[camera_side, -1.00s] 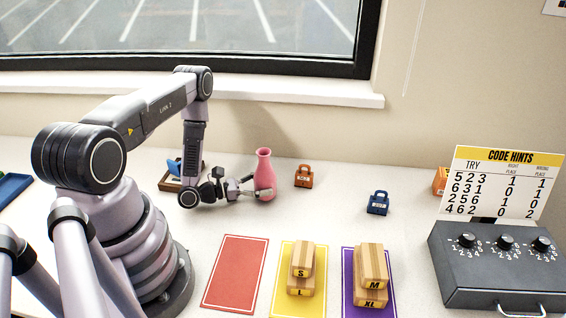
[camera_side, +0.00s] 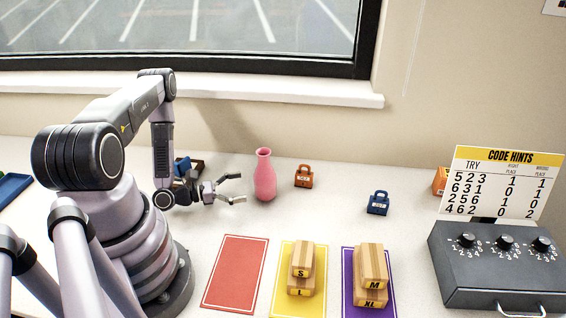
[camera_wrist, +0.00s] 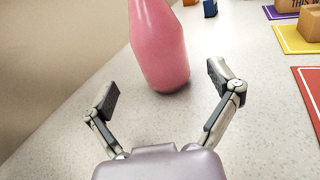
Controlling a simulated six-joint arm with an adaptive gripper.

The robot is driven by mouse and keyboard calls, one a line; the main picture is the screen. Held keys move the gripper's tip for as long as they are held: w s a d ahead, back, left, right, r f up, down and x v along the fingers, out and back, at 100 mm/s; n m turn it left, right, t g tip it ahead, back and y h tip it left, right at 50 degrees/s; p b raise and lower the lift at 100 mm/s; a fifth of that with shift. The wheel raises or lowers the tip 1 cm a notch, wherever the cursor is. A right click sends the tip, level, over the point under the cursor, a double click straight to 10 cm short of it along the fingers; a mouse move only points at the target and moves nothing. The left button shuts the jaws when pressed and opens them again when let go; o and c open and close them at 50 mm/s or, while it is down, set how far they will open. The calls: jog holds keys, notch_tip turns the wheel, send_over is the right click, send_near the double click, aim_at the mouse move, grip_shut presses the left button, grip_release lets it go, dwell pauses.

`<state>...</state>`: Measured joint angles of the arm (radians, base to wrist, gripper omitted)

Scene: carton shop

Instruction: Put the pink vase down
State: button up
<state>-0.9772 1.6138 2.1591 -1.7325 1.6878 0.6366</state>
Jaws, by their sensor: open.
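The pink vase (camera_side: 264,177) stands upright on the white table, left of the orange padlock in the side view. My gripper (camera_side: 241,187) is open and empty, just left of the vase and apart from it. In the wrist view, the vase (camera_wrist: 159,50) stands ahead of my spread fingers (camera_wrist: 165,90), with its base on the table. Its top is cut off in that view.
An orange padlock (camera_side: 304,177) and a blue padlock (camera_side: 378,203) stand to the right. A red mat (camera_side: 236,272) lies empty in front. A dark dial box (camera_side: 500,268) is at right.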

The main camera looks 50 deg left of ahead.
jog(key=shift+s+a, duration=0.2)
jog(key=shift+s, duration=0.2)
jog(key=shift+r, duration=0.2)
jog(key=d+r+m+g+h, duration=0.2)
jog(key=d+r+m+g, duration=0.25)
jog(key=r+m, duration=0.2)
jog(key=s+d+r+m+g+h, duration=0.1)
jog(key=d+r+m+g+h, duration=0.2)
jog(key=r+m+g, duration=0.4)
jog(key=d+r+m+g+h, duration=0.25)
jog(key=r+m+g, duration=0.2)
jog(key=r, duration=0.45)
jog(key=s+r+m+t+y, duration=0.5)
jog(key=s+r+m+y, duration=0.8)
jog(key=r+y, duration=0.1)
jog(key=shift+d+r, duration=0.4)
jog(key=shift+r, duration=0.3)
